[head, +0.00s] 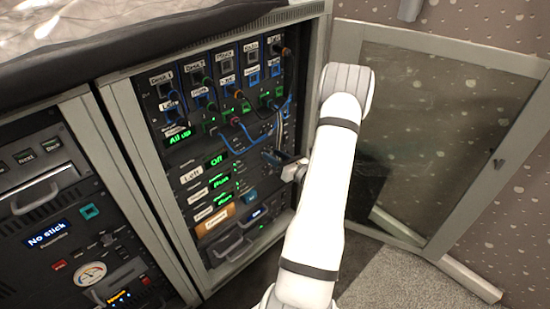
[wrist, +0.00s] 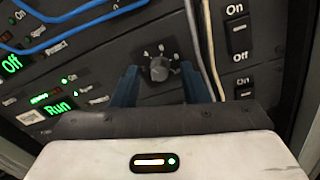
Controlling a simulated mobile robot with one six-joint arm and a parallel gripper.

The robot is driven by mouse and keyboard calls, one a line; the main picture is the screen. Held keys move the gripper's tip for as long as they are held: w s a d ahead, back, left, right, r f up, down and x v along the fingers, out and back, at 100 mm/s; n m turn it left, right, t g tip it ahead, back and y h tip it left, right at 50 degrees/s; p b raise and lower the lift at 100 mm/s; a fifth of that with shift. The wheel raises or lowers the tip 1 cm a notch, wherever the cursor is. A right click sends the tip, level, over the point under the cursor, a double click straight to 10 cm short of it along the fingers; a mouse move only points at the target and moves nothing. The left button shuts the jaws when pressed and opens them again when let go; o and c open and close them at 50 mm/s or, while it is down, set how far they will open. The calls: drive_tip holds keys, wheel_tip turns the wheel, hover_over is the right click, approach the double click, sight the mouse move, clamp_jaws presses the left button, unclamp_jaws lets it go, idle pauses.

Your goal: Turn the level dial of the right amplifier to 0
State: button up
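A dark round dial (wrist: 158,68) with white scale marks around it is on the panel in the wrist view. It appears in line with a green "Run" display (wrist: 60,107). I cannot tell which mark the dial points at. My gripper (wrist: 160,85) has its two blue-grey fingers apart, one on each side of the dial. There seems to be a gap beside the dial, but contact is hard to judge. In the head view my gripper (head: 286,163) is at the right part of the rack, and it and my arm hide the dial.
On/Off switches (wrist: 239,38) are at the right. The rack's open glass door (head: 430,130) stands right of my arm. Another "Off" display (head: 215,160) sits above "Run".

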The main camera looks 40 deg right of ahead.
clamp_jaws()
drive_tip(key=shift+a, duration=0.1)
drive_tip(key=shift+f, duration=0.1)
drive_tip(key=shift+n, duration=0.4)
drive_tip(key=n+h+b, duration=0.1)
drive_tip(key=n+b, duration=0.9)
drive_tip(key=n, duration=1)
drive_tip(key=shift+a+b, duration=0.1)
drive_tip(key=shift+b, duration=0.2)
